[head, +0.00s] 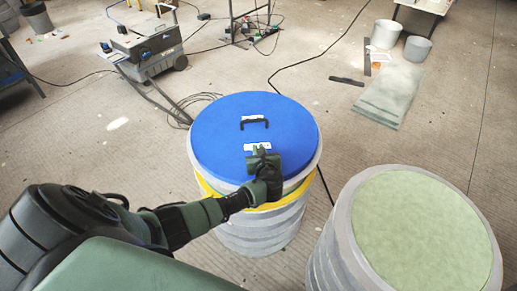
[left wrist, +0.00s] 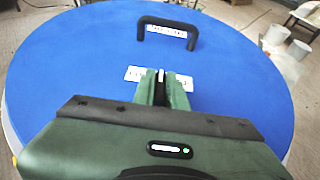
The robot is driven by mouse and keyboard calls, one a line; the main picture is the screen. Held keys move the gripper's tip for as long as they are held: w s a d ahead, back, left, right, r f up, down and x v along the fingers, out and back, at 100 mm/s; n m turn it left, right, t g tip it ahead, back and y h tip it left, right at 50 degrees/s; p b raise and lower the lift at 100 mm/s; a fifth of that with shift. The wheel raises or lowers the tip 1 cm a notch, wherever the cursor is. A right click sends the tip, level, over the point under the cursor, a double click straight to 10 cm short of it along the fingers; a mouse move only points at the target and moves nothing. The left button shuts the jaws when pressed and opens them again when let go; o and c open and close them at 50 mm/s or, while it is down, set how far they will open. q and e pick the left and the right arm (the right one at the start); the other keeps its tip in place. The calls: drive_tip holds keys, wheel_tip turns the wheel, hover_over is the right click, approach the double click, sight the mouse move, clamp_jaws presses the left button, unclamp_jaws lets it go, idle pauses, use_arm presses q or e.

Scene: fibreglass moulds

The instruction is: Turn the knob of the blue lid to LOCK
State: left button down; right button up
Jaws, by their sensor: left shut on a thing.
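The blue lid (head: 230,125) lies on a ribbed grey drum (head: 255,240) with a yellow band near its top. It also fills much of the left wrist view (left wrist: 75,80). A black handle (head: 254,122) stands on the lid, with a white label behind it. A second white label (head: 256,147) lies nearer me, partly covered by my left gripper (head: 262,154). In the left wrist view, the left gripper (left wrist: 163,80) is shut on the knob beside this label. The knob is mostly hidden between the fingers, and its setting cannot be read. My right gripper is not in view.
A second ribbed drum with a pale green top (head: 420,230) stands close on the right. A wheeled machine (head: 145,45) with cables and hoses stands at the back left. Two buckets (head: 386,35) and a green-grey sheet (head: 392,95) are at the back right.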

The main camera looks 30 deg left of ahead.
use_arm(q)
drive_tip(key=shift+w+d+f+n+g+y+b, duration=0.1)
drive_tip(key=shift+n+g+y+b, duration=0.25)
drive_tip(key=shift+n+g+y, duration=0.55)
drive_tip(key=shift+n+g+y+b, duration=0.4)
drive_tip(key=shift+n+g+b, duration=0.2)
drive_tip(key=shift+n+g, duration=0.3)
drive_tip(key=shift+f+n+g+y+b, duration=0.1)
drive_tip(key=shift+n+g+y+b, duration=0.4)
drive_tip(key=shift+n+g+b, duration=0.55)
drive_tip(key=shift+n+g+y+b, duration=0.3)
drive_tip(key=shift+n+g+b, duration=0.6)
drive_tip(key=shift+n+g, duration=0.05)
drive_tip(key=shift+r, duration=0.2)
drive_tip(key=c, duration=1.4)
unclamp_jaws()
drive_tip(key=shift+c, duration=0.2)
